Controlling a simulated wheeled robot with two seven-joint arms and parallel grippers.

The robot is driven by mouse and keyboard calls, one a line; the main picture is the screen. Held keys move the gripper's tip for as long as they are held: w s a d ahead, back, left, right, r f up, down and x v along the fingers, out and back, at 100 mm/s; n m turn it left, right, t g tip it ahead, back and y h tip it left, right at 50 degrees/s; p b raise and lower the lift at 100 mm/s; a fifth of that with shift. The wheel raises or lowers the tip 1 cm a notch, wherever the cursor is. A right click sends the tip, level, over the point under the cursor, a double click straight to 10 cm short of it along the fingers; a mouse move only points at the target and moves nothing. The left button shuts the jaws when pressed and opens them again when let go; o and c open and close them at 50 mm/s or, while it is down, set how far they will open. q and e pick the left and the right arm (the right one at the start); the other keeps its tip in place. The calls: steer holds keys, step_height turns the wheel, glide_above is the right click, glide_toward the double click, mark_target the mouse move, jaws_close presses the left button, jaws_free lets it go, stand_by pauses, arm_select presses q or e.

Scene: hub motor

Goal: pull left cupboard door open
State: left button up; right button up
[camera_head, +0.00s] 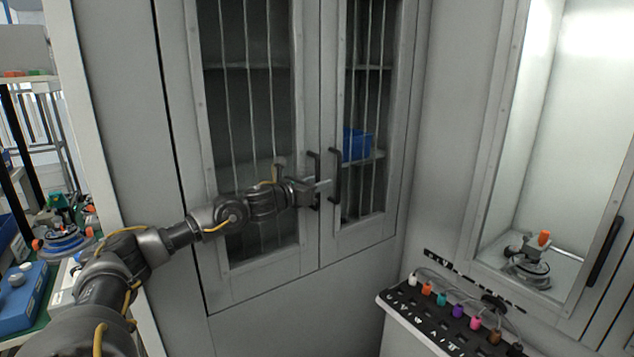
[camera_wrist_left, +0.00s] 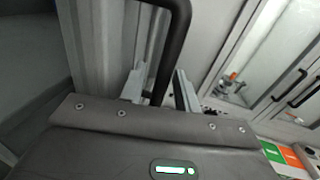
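The left cupboard door (camera_head: 182,110) is grey with a barred glass window and looks closed, level with the right door (camera_head: 397,110). Its dark vertical handle (camera_head: 315,164) is near the door's inner edge; a dark bar handle also shows in the left wrist view (camera_wrist_left: 178,45). My left gripper (camera_head: 318,186) reaches in from the left at the lower part of this handle. In the left wrist view, the two fingers (camera_wrist_left: 160,88) stand apart with the handle between them, and gaps seem to show beside it. My right gripper is not in view.
The right door's handle (camera_head: 335,176) is close beside my left fingertips. A blue bin (camera_head: 356,145) sits inside behind the right door. A panel with coloured plugs (camera_head: 458,312) juts out at the lower right. A lit cabinet (camera_head: 560,130) stands right; shelving (camera_head: 30,80) stands left.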

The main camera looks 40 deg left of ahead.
arm_select(q)
steer(key=shift+c, duration=0.4)
jaws_close()
steer(key=shift+d, duration=0.1)
